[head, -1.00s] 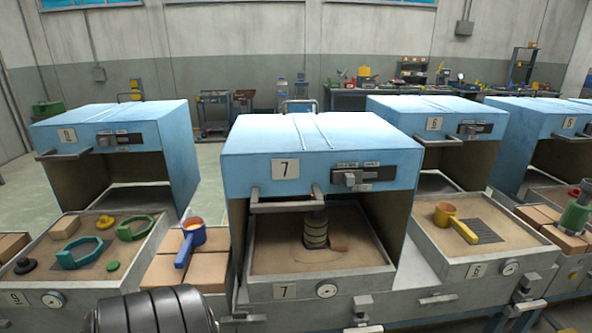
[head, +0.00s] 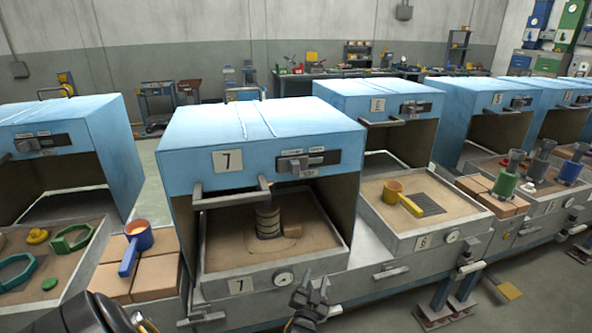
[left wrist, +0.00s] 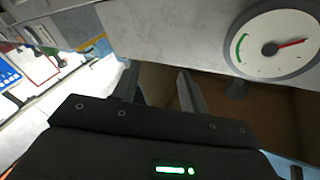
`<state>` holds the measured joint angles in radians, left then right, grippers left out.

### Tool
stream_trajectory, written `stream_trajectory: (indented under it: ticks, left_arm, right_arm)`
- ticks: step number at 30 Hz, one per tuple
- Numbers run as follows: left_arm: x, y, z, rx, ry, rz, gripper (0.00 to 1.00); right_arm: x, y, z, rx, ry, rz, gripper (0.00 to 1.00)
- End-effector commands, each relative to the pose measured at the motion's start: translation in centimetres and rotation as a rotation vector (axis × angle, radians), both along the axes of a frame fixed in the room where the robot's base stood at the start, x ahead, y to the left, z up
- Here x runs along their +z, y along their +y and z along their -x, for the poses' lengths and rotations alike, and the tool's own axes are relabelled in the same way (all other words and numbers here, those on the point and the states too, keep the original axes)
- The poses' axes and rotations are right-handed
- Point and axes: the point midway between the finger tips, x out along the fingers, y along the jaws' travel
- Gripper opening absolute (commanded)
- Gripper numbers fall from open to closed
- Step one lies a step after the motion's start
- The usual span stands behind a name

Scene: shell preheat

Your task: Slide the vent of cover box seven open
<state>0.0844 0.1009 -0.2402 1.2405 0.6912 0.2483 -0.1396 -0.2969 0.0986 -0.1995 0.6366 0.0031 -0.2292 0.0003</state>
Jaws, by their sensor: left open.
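Cover box seven (head: 265,125) is a blue hood with a "7" plate (head: 228,160), standing over its sand tray. Its vent (head: 322,158) is a dark slot at the front's upper right. The vent's grey slider knob (head: 295,166) sits toward the slot's left end. My left gripper (head: 310,289) is open and empty, low in front of the tray, right of its gauge and well below the vent. In the left wrist view its two fingers (left wrist: 160,86) are apart, with the gauge (left wrist: 275,46) close at upper right. My right gripper is not in view.
A grey handle bar (head: 230,197) sticks out from the hood's lower front, left of the vent. Tray seven (head: 215,261) holds a ringed post. Cover box six (head: 375,100) stands right. A blue ladle (head: 130,255) rests on bricks to the left.

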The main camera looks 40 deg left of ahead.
Motion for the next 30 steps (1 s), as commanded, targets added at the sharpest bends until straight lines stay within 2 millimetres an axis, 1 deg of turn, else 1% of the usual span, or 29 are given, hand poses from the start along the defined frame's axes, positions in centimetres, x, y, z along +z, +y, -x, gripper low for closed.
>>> stream_trajectory:
  ticks: [1,2,3,5,6,9,12,15,17,20,22,26,30]
  left_arm:
    - [5.7,0.5,-1.4,0.039,-0.138,-0.027,0.44]
    - [8.8,0.9,-1.7,0.067,-0.215,-0.046,0.44]
    - [12.6,1.4,-1.8,0.104,-0.31,-0.067,0.44]
    - [17.7,2.0,-1.4,0.16,-0.438,-0.092,0.44]
    - [20.4,2.3,-0.8,0.195,-0.511,-0.105,0.44]
    - [25.5,2.9,0.6,0.268,-0.65,-0.128,0.44]
    - [28.2,3.2,1.8,0.314,-0.728,-0.139,0.44]
    - [29.1,3.3,2.3,0.333,-0.756,-0.144,0.44]
    - [29.2,3.4,2.4,0.335,-0.758,-0.145,0.44]
    - [29.5,3.6,2.2,0.334,-0.758,-0.145,0.44]
    - [30.1,4.0,1.9,0.333,-0.758,-0.144,0.44]
    - [31.7,5.2,1.0,0.333,-0.756,-0.146,0.44]
    - [33.7,6.8,-0.1,0.332,-0.755,-0.145,0.44]
  right_arm:
    - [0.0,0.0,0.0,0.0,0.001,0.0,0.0]
    - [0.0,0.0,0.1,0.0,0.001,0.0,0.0]
    - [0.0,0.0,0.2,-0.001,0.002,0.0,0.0]
    - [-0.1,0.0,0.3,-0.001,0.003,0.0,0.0]
    - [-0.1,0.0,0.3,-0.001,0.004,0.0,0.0]
    - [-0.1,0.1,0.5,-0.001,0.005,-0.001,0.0]
    - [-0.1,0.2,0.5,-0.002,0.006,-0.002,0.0]
    - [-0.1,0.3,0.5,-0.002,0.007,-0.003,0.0]
    - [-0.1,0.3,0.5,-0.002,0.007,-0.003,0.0]
    - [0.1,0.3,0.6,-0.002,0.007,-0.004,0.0]
    - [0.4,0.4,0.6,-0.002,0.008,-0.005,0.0]
    - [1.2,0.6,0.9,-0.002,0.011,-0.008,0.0]
    - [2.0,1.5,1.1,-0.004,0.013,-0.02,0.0]
